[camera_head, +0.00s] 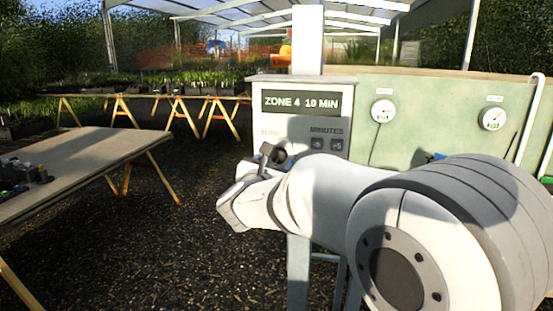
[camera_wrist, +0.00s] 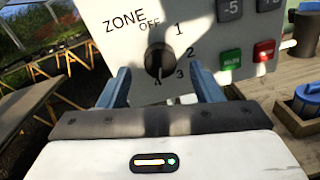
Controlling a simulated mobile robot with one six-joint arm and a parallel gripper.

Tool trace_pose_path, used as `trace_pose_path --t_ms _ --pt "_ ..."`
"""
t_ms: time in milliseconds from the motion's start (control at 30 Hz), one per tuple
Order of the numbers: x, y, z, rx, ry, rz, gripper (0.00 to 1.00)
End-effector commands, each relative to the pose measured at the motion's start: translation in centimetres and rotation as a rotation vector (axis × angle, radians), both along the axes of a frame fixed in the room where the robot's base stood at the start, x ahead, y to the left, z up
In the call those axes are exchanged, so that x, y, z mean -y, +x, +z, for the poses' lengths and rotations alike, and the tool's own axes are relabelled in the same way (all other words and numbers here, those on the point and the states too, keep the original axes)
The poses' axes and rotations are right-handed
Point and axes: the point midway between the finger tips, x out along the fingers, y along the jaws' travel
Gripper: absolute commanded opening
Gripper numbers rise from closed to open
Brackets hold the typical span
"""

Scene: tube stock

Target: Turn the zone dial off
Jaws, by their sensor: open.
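The zone dial (camera_wrist: 158,62) is a round black knob on the pale control panel (camera_wrist: 205,40), in the wrist view. Its white mark points down at 4; OFF is printed above it and 1, 2 and 3 run down its right side. My gripper (camera_wrist: 159,72) is open, its two blue fingers one to each side of the dial in the picture, with nothing between them gripped. Whether they reach the dial's depth I cannot tell. In the head view the display (camera_head: 301,103) reads ZONE 4 10 MIN, and my arm hides most of the dial area.
A green button (camera_wrist: 229,62), a red button (camera_wrist: 264,50) and grey minute buttons (camera_wrist: 230,9) lie right of the dial. A blue-topped container (camera_wrist: 308,98) stands at the right. Two gauges (camera_head: 383,111) hang on the green board. A table (camera_head: 85,160) stands at the left.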

Motion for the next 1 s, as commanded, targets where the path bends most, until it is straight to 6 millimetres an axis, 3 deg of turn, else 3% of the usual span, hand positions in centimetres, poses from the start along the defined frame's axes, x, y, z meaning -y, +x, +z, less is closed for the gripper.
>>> trace_pose_path --t_ms 200,500,1000 --pt "0.9 2.1 0.0 0.0 0.0 -0.001 0.59" --pt "0.9 2.4 0.0 -0.001 -0.001 0.001 0.59" --pt "0.9 2.4 0.0 -0.001 -0.001 0.001 0.19"
